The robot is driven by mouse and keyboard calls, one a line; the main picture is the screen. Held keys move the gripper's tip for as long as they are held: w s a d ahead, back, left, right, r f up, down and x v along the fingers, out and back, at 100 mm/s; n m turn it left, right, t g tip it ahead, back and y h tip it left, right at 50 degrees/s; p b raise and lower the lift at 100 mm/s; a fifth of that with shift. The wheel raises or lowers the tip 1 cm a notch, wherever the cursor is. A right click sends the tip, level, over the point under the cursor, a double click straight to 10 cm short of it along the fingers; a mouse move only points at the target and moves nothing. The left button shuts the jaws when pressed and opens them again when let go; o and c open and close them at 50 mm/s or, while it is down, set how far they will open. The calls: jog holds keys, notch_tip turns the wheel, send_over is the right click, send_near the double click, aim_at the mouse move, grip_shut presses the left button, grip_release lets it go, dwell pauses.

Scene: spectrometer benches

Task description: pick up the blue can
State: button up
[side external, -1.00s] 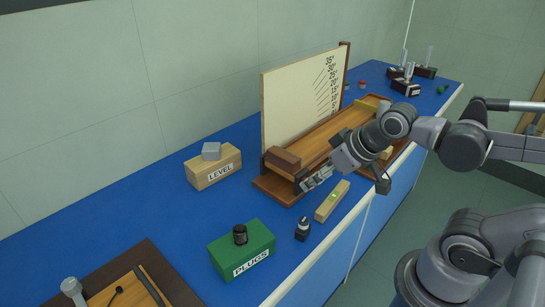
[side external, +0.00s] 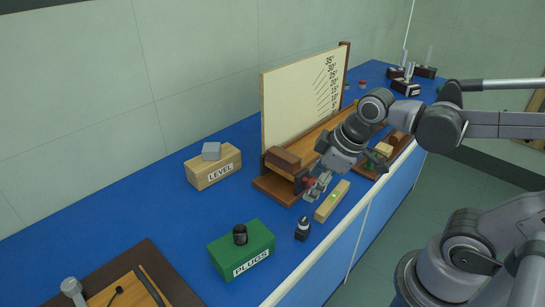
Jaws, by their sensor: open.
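I cannot make out a blue can in the side external view. A small dark can-like object (side external: 240,234) stands on the green PLUGS box (side external: 228,254). A small black object with a pale top (side external: 303,229) stands on the blue bench near its front edge. My gripper (side external: 316,192) points down, open, at the front end of the wooden ramp, just left of the wooden level with a green vial (side external: 332,201). A small red patch (side external: 309,182) shows beside my fingers; I cannot tell what it belongs to.
The wooden ramp (side external: 325,143) with its angle board (side external: 290,100) stands behind my gripper. A LEVEL box (side external: 218,176) carries a grey block (side external: 211,151). A brown tray (side external: 175,279) lies front left. The blue bench (side external: 120,215) is clear at left.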

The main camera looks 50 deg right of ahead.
aim_at(305, 219)
jog(key=n+g, duration=0.1)
jog(key=n, duration=0.1)
jog(key=a+n+g, duration=0.1)
jog(key=n, duration=0.1)
jog(key=a+n, duration=0.1)
jog(key=n, duration=0.2)
jog(key=shift+a+f+g, duration=0.1)
jog(key=shift+f+g, duration=0.2)
jog(key=shift+g, duration=0.1)
jog(key=n, duration=0.1)
jog(key=n+g, duration=0.1)
jog(key=n, duration=0.1)
jog(key=a+n+g, duration=0.1)
jog(key=shift+s+a+f+n, duration=0.1)
jog(key=shift+s+f+n, duration=0.05)
jog(key=shift+f+n, duration=0.15)
jog(key=shift+f, duration=5.35)
grip_shut()
